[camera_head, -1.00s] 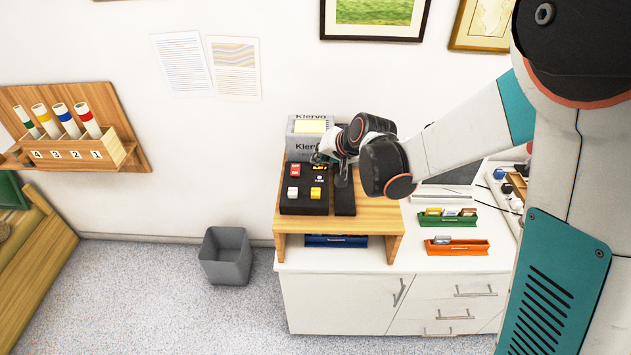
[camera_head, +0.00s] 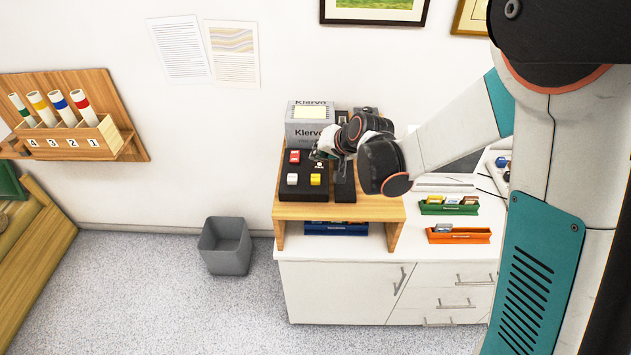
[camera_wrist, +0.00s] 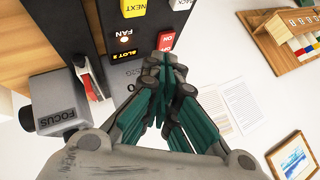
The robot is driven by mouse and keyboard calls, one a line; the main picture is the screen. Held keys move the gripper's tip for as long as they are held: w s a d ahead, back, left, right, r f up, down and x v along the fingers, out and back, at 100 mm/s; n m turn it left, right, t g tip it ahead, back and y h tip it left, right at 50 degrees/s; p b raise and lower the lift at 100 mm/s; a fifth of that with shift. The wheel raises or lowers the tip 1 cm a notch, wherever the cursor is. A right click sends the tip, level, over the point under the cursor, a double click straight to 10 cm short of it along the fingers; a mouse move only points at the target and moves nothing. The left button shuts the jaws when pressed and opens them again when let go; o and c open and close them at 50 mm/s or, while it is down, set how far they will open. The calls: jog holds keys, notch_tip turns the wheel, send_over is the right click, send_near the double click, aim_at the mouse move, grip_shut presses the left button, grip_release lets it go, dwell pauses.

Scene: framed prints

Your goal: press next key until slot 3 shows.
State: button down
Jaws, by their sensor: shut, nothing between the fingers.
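The black control panel (camera_head: 318,193) stands on a wooden riser. Its yellow NEXT key (camera_wrist: 132,7) is at the wrist view's top edge; the yellow key (camera_head: 315,179) also shows in the head view, beside a white key (camera_head: 292,179). The red ON/OFF switch (camera_wrist: 165,41) and a lit FAN lamp (camera_wrist: 124,40) are below NEXT in the wrist view. The small display (camera_wrist: 123,55) reads SLOT with a digit that looks like 3, but it is tiny. My gripper (camera_wrist: 164,65) is shut and empty, its tips near the red switch in the picture, apart from NEXT. Contact is unclear.
A grey Klervo box (camera_head: 307,132) stands behind the panel. A grey FOCUS knob (camera_wrist: 56,112) and a red-marked lever (camera_wrist: 92,80) are beside the panel. Green (camera_head: 448,209) and orange (camera_head: 459,237) trays lie on the cabinet at right.

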aim_at(318, 176)
jog(key=shift+f+b, duration=1.65)
jog(key=shift+f, duration=0.9)
jog(key=shift+f+b, duration=0.4)
jog(key=shift+b, duration=0.05)
jog(key=shift+f+b, duration=0.8)
dwell(0.6)
jog(key=shift+r+p, duration=0.85)
jog(key=shift+r, duration=0.45)
jog(key=shift+r+p, duration=1.55)
jog(key=shift+r, duration=0.95)
